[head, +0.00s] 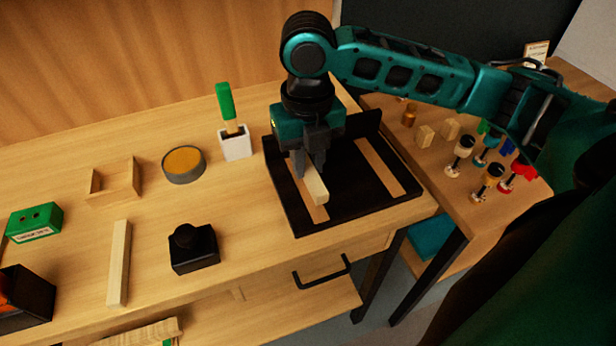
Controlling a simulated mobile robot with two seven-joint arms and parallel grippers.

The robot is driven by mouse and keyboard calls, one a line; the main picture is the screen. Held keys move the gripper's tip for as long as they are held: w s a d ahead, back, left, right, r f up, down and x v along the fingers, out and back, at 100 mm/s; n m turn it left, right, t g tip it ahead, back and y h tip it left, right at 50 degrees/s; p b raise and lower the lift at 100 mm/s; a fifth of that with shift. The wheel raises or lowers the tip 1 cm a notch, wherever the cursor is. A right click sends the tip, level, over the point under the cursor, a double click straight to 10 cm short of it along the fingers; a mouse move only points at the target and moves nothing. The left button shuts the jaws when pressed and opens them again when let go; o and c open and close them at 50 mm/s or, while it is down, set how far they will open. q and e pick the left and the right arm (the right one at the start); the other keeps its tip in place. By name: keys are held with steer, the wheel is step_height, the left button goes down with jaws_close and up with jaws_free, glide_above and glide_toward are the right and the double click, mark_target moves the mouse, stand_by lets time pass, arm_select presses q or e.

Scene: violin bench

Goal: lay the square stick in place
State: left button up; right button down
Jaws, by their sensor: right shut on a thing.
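My right gripper (311,168) points down over the black tray (344,207) and is shut on a short pale square stick (317,190). The stick's near end sticks out past the fingers, above or on the left wooden strip (317,213) in the tray; I cannot tell whether they touch. Its far end is hidden by the gripper. A second wooden strip (381,167) lies in the tray's right part and is bare. Another long pale stick (119,262) lies on the bench at the left. My left gripper is not in view.
Left of the tray are a green-handled tool in a white block (236,145), a round tin (184,164), an open wooden box (114,182), a black block with a knob (193,249) and a green box (34,221). Several small coloured items stand on the right table (440,175).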

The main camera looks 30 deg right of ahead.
mark_target(308, 167)
step_height(308, 167, down, 4)
steer(key=shift+r+b, duration=0.1)
steer(key=shift+b, duration=0.25)
steer(key=shift+f, duration=0.3)
steer(key=c, duration=1)
jaws_free()
step_height(308, 167, up, 12)
steer(key=shift+r+p, duration=0.2)
steer(key=shift+p, duration=1)
steer(key=shift+s, duration=0.1)
